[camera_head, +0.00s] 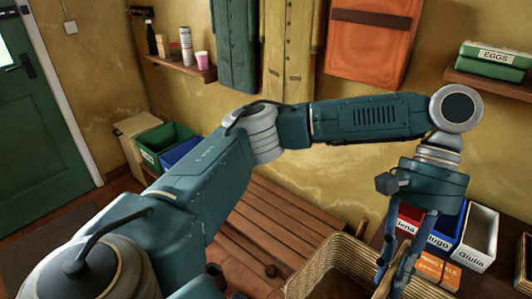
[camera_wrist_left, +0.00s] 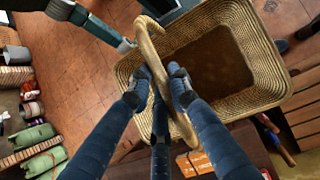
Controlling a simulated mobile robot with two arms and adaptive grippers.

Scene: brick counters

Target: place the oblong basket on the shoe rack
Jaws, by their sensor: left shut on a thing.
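The oblong basket (camera_head: 345,262) is woven and tan, at the bottom of the head view, cut off by the frame edge. In the left wrist view the basket (camera_wrist_left: 263,62) looks empty, with an arched handle (camera_wrist_left: 153,48). My left gripper (camera_head: 388,282) is shut on this handle; in the left wrist view its blue fingers (camera_wrist_left: 163,90) close around it. A low slatted wooden piece, apparently the shoe rack (camera_head: 280,220), stands against the wall, left of the basket. It also shows at the right of the left wrist view (camera_wrist_left: 303,112). My right gripper is not seen.
Labelled bins, one white (camera_head: 478,235), and an orange box (camera_head: 437,270) stand just right of the basket. Coats and an orange bag (camera_head: 375,40) hang above the rack. Green and blue crates (camera_head: 165,143) stand at its far left. The slatted top looks mostly clear.

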